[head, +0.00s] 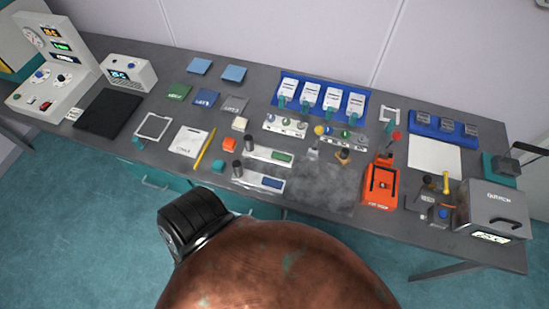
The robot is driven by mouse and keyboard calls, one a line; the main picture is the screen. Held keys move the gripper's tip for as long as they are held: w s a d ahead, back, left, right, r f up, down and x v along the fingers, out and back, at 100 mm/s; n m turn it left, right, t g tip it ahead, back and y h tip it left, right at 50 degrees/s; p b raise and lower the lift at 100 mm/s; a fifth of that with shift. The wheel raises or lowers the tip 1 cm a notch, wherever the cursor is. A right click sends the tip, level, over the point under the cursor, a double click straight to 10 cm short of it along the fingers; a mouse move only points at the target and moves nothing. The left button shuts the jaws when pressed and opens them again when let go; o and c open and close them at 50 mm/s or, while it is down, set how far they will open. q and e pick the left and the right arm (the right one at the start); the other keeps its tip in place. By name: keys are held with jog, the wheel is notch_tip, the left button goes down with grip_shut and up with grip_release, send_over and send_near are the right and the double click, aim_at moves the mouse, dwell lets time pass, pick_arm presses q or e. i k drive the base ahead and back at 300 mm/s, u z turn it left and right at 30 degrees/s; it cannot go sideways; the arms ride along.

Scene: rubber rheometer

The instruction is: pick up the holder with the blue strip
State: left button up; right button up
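The holder with the blue strip (254,179) is a pale, flat, narrow piece lying on the grey bench near its front edge, left of a mottled grey slab. Its blue strip is at the right end, and a dark upright cylinder (238,169) stands at its left end. A similar holder with a green strip (268,153) lies just behind it, also with a dark cylinder at its left end. Neither of my grippers shows in the head view, so I cannot see how they stand relative to the holder.
A teal block (218,166) and a yellow pencil-like stick (204,149) lie left of the holder. The mottled slab (323,185) is to its right, then an orange device (381,183). A blue rack (305,87) stands behind. The bench's front edge is close.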

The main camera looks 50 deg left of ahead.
aim_at(246, 176)
jog(key=u, duration=0.05)
jog(key=i, duration=0.1)
jog(key=u, duration=1.2)
